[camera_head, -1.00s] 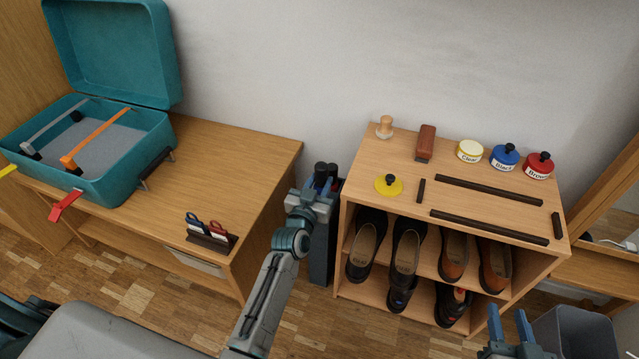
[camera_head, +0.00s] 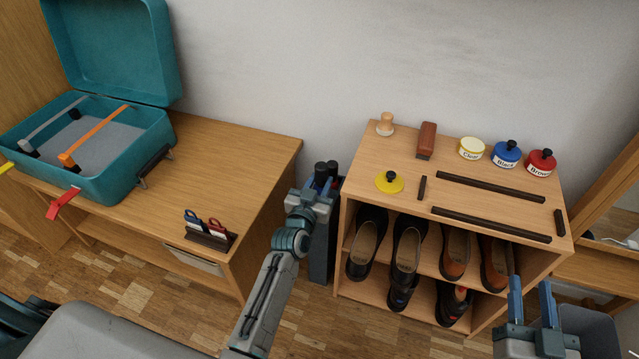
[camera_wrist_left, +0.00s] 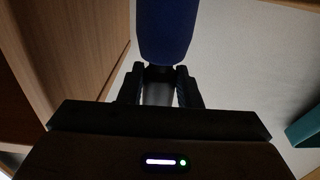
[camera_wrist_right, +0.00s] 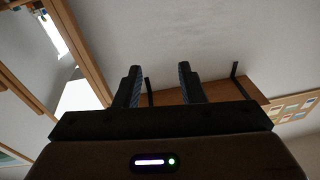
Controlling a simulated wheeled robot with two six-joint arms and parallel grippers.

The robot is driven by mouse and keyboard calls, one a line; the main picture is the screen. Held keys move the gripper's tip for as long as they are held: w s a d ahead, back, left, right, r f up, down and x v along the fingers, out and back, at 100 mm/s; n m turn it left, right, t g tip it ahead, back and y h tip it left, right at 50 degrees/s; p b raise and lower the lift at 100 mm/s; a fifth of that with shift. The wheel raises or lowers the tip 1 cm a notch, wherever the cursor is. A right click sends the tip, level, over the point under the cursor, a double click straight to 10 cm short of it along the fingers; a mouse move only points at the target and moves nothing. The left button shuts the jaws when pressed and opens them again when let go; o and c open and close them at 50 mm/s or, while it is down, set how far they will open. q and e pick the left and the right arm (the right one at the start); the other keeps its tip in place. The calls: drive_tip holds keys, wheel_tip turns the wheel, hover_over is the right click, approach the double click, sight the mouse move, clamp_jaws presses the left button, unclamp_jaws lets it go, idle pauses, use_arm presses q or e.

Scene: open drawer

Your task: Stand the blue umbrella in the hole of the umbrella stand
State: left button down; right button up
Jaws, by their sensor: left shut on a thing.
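The blue umbrella (camera_wrist_left: 167,30) shows in the left wrist view as a blue cylinder with a narrow dark neck. My left gripper (camera_wrist_left: 160,76) is shut on that dark neck. In the head view my left gripper (camera_head: 318,189) is at the top of the dark grey umbrella stand (camera_head: 321,250), between the desk and the shoe rack. Two black round tops show beside the gripper there. The stand's hole and the umbrella's lower end are hidden, so I cannot tell how deep it sits. My right gripper (camera_head: 531,290) is open and empty at the lower right.
The desk (camera_head: 225,165) with a teal open case (camera_head: 100,190) stands left. The shoe rack (camera_head: 480,200) stands close on the stand's right, with polish tins on top and shoes inside. A grey bin (camera_head: 590,340) is at the lower right, behind my right gripper.

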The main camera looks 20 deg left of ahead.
drive_tip(key=shift+r, duration=0.15)
use_arm(q)
drive_tip(key=c, duration=1)
unclamp_jaws()
drive_tip(key=shift+o, duration=0.2)
drive_tip(key=shift+s+f, duration=0.1)
drive_tip(key=shift+s, duration=0.15)
drive_tip(key=s+b, duration=0.2)
drive_tip(key=s, duration=0.8)
drive_tip(key=shift+s+a, duration=0.15)
drive_tip(key=shift+s, duration=0.05)
use_arm(e)
wheel_tip(320, 180, up, 10)
drive_tip(key=s+n+t+y, duration=0.1)
drive_tip(key=s+t, duration=0.1)
drive_tip(key=t, duration=0.5)
drive_tip(key=shift+r+n, duration=0.25)
drive_tip(key=shift+n, duration=0.05)
use_arm(q)
drive_tip(key=shift+a+r, duration=0.1)
drive_tip(key=shift+r, duration=0.1)
use_arm(e)
drive_tip(key=shift+d, duration=0.1)
